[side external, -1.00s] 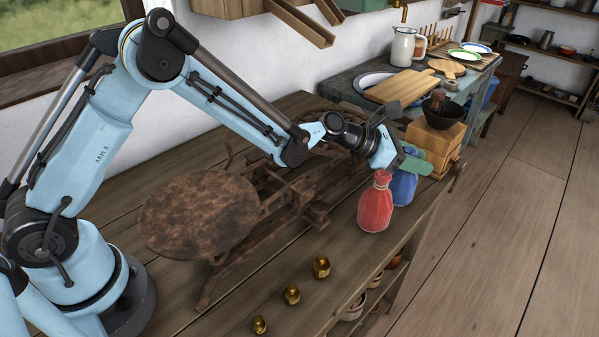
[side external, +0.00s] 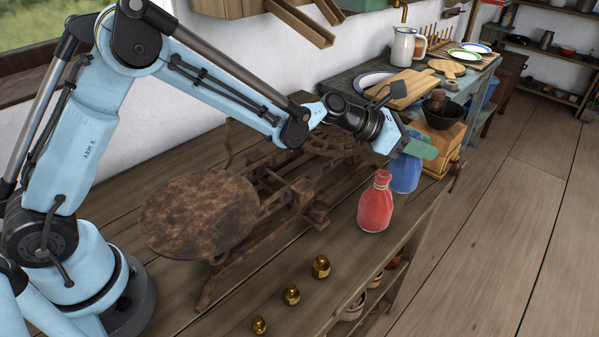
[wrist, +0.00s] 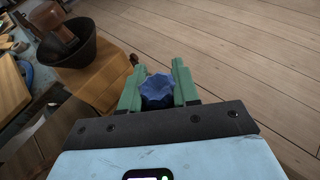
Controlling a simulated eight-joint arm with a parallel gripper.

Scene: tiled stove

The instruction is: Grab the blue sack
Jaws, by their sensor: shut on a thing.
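The blue sack (side external: 405,175) is at the right edge of the wooden table, behind the red sack in the side view. My gripper (side external: 418,147) is at its top, with its green fingers on both sides of the sack's neck. In the wrist view the blue top of the sack (wrist: 157,87) sits between the two green fingers of my gripper (wrist: 158,92). The gripper is shut on it. Much of the sack's upper part is hidden by the fingers in the side view.
A red sack (side external: 375,204) stands just in front of the blue one. A wooden grinder with a dark bowl (side external: 443,112) stands close behind. A rusty scale (side external: 200,213) fills the table's middle, with brass weights (side external: 321,267) in front. The table's right edge is close.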

